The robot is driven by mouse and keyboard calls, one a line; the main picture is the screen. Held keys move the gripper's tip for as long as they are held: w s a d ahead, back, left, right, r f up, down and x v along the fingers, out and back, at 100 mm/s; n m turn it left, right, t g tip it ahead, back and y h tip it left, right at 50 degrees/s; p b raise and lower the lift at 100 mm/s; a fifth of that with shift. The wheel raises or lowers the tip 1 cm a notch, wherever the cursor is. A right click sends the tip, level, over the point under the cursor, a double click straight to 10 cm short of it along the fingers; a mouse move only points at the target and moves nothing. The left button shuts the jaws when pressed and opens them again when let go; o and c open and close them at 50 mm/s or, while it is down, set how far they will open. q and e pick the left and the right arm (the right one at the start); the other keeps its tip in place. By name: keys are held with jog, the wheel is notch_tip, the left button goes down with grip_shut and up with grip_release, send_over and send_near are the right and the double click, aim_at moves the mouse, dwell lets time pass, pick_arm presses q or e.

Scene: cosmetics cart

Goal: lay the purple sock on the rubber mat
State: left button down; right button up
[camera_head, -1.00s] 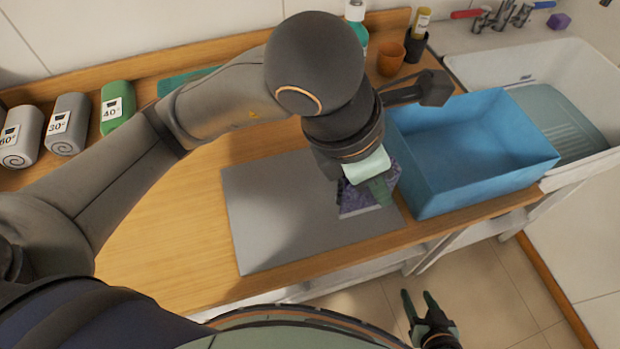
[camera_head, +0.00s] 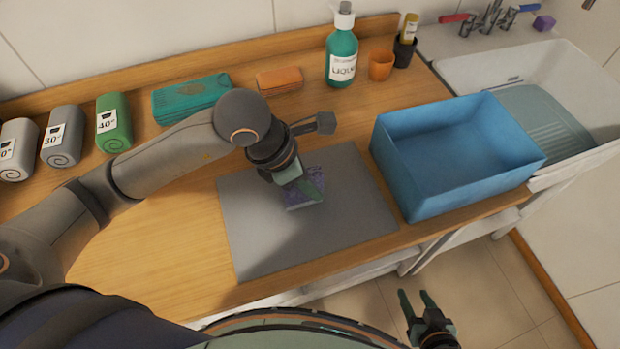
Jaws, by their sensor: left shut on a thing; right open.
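The purple sock (camera_head: 316,176) is a small dark purple patterned piece at the middle of the grey rubber mat (camera_head: 260,238). My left gripper (camera_head: 308,192) reaches down over the mat and is shut on the sock. The fingers hide part of the sock, and I cannot tell whether it touches the mat. My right gripper (camera_head: 416,302) is open and empty, low in front of the counter, over the floor.
A blue bin (camera_head: 428,192) stands right of the mat, beside the sink (camera_head: 590,80). At the back are rolled towels (camera_head: 113,123), a teal stack (camera_head: 190,98), an orange block (camera_head: 279,80), a green bottle (camera_head: 341,58) and an orange cup (camera_head: 381,65). The mat's front half is clear.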

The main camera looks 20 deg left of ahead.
pick_arm(q)
jog(key=shift+f, duration=0.1)
jog(key=shift+f, duration=0.1)
jog(key=c, duration=0.7)
grip_release()
jog(key=shift+a+r, duration=0.1)
jog(key=shift+r, duration=0.4)
jog(key=v, duration=1.1)
jog(key=shift+s+a+r, duration=0.1)
jog(key=shift+s, duration=0.05)
